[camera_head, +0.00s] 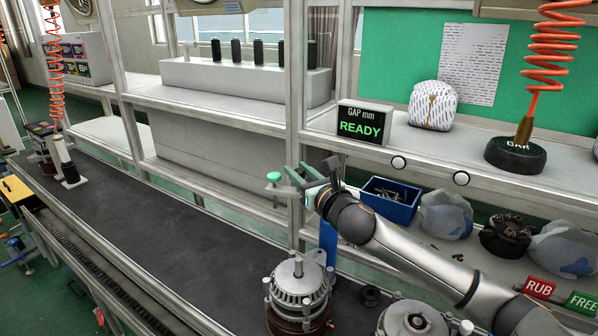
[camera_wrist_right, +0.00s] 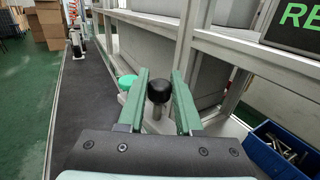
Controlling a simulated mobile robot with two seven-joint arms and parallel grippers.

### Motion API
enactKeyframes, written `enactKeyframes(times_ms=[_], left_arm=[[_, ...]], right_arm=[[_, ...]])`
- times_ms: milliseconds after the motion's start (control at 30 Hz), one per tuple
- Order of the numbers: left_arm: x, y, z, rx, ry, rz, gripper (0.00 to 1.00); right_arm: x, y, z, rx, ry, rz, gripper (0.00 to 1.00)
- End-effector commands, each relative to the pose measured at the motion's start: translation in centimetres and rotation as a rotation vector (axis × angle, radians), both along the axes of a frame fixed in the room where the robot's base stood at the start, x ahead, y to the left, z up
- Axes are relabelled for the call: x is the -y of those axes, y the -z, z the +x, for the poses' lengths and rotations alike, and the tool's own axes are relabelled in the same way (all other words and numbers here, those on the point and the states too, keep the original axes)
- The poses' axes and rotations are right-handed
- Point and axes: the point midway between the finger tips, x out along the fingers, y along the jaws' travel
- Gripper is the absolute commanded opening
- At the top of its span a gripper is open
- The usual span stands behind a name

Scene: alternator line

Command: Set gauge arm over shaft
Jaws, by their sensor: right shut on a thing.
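My right gripper (camera_head: 308,186) has its green fingers around a black knob (camera_wrist_right: 158,86) on the gauge arm. The gauge arm (camera_head: 290,190) is a grey bar reaching left from the gripper, with a green disc (camera_head: 274,177) on a thin stem at its end. The disc also shows left of the fingers in the wrist view (camera_wrist_right: 127,82). A blue post (camera_head: 328,243) stands below the gripper. An alternator (camera_head: 298,288) stands on the line with its short shaft (camera_head: 298,266) upright, below and slightly right of the disc in the picture. My left gripper is out of view.
A second alternator (camera_head: 412,322) is at the bottom, partly cut off. A gap display (camera_head: 361,122) reads READY on the shelf. A blue bin (camera_head: 391,203) of parts and wrapped bundles lie behind my right arm. The dark belt (camera_head: 170,235) to the left is mostly clear.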

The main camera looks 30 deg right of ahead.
Motion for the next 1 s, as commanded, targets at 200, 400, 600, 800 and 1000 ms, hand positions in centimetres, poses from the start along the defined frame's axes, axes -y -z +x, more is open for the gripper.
enactKeyframes(times_ms=[200,400,600,800,1000], left_arm=[[-0.01,-0.01,0.02,0.0,0.0,0.0,0.5],[0.0,-0.02,0.04,0.001,0.001,0.001,0.5],[0.0,-0.03,0.04,0.001,0.001,0.001,0.5],[0.0,-0.03,0.06,0.001,0.001,0.001,0.5],[0.0,-0.04,0.06,0.001,0.001,0.001,0.5]], right_arm=[[0.01,0.02,-0.01,0.0,0.0,0.0,0.0],[0.01,0.02,-0.01,0.0,0.0,0.0,0.0],[0.01,0.03,-0.01,-0.001,0.0,0.0,0.0],[0.01,0.03,-0.01,-0.001,0.0,0.0,0.0],[0.02,0.04,-0.01,-0.001,0.0,0.0,0.0]])
